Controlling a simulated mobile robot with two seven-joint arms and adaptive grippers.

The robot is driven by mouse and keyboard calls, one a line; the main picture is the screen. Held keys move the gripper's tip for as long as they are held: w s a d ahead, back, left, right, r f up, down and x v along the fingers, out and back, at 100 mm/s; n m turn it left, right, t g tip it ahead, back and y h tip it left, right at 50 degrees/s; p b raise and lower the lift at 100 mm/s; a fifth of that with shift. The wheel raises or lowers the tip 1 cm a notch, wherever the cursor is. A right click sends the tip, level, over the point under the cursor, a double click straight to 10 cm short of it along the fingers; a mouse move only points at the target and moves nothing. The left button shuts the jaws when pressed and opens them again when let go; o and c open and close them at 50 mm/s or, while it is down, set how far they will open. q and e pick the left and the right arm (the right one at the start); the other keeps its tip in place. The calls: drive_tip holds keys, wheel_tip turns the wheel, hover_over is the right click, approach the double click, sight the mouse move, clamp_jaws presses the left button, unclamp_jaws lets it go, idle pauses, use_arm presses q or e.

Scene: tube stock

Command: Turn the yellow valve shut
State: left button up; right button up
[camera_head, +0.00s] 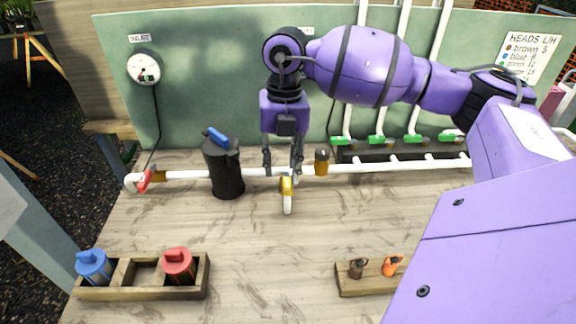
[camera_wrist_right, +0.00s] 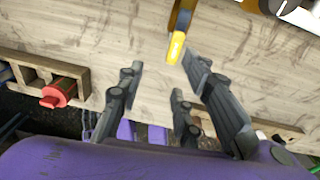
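The yellow valve (camera_head: 287,184) sits on the white pipe (camera_head: 255,173) near the middle of the table. Its lever sticks out toward the front, across the pipe's line, and ends in a pale tip. My right gripper (camera_head: 283,168) points down from above at the pipe, close to the valve. In the right wrist view the yellow lever (camera_wrist_right: 177,44) lies just beyond the fingertips of my right gripper (camera_wrist_right: 163,62). The fingers are apart with nothing between them. I cannot tell whether a finger touches the lever. My left gripper is not in view.
A black canister (camera_head: 225,170) stands left of the valve, and an amber-brown fitting (camera_head: 321,162) is right of it. A red handle (camera_head: 145,181) is at the pipe's left end. A wooden tray (camera_head: 140,293) is front left. The table's middle front is clear.

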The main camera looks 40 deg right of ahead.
sight(287, 184)
drive_tip(key=shift+w+d+r+h, duration=0.2)
drive_tip(key=shift+d+r, duration=0.1)
drive_tip(key=shift+d, duration=0.2)
drive_tip(key=shift+w+d+r+h, duration=0.15)
drive_tip(key=shift+d+r, duration=0.1)
drive_tip(key=shift+d, duration=0.25)
drive_tip(key=shift+d+m, duration=0.15)
drive_tip(key=shift+m, duration=0.15)
drive_tip(key=f, duration=0.7)
drive_tip(key=shift+s+a+f, duration=0.1)
drive_tip(key=shift+a, duration=0.1)
clamp_jaws()
